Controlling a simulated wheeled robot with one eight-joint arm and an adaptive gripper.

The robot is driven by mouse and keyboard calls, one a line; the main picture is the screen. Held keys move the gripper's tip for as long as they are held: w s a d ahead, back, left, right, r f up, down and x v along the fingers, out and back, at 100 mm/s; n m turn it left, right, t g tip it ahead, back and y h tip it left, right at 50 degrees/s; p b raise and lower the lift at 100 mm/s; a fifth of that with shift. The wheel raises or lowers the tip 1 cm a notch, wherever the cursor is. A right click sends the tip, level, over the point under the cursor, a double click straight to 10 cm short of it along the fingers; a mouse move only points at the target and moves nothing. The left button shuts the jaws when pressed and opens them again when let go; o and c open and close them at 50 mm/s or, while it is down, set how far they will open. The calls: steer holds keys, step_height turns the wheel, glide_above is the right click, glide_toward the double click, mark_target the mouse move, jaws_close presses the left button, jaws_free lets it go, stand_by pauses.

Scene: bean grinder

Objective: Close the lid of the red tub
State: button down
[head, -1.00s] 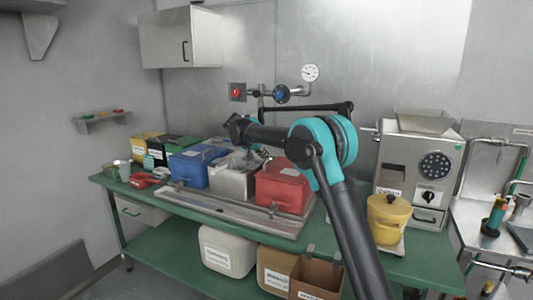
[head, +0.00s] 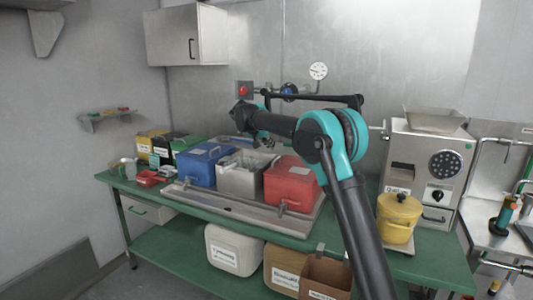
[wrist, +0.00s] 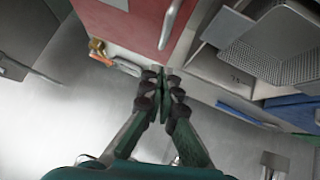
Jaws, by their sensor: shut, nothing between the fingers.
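The red tub (head: 291,187) stands at the right end of the row of tubs on the green table. Its top looks covered by a red lid with a pale handle; whether the lid is fully seated I cannot tell. In the wrist view, a red panel (wrist: 120,22) with a metal handle fills the upper left. My gripper (wrist: 162,82) is shut and empty, its fingertips apart from the red panel in that picture. In the head view my arm reaches over the tubs, and the fingers are too small to make out clearly.
The open grey tub (head: 240,181) stands beside the red tub, with the blue tub (head: 203,170) left of it. A grinder (head: 427,175) and yellow pot (head: 397,222) stand on the right. Pipes run along the wall behind my arm.

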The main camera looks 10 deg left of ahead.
steer(key=v, duration=0.9)
steer(key=s+d+f+g+y, duration=0.1)
steer(key=s+d+f, duration=0.45)
steer(key=d, duration=0.35)
steer(key=s+d+f+n+g, duration=0.1)
steer(key=s+d+f, duration=0.45)
steer(key=d, duration=0.35)
steer(key=s+d+f+g+y, duration=0.1)
steer(key=s+d+f, duration=0.45)
steer(key=d, duration=0.25)
steer(key=s+d+f+y, duration=0.1)
steer(key=s+d+f, duration=0.2)
steer(key=s, duration=0.6)
steer(key=s+d+f+n+y, duration=0.1)
steer(key=s+d+f, duration=0.2)
steer(key=s+f, duration=0.5)
steer(key=s+d+f, duration=0.3)
steer(key=s+f, duration=0.2)
steer(key=s, duration=0.6)
steer(key=shift+f+n+g+y, duration=0.3)
steer(key=shift+f+g+y, duration=0.1)
steer(key=shift+s+d, duration=0.1)
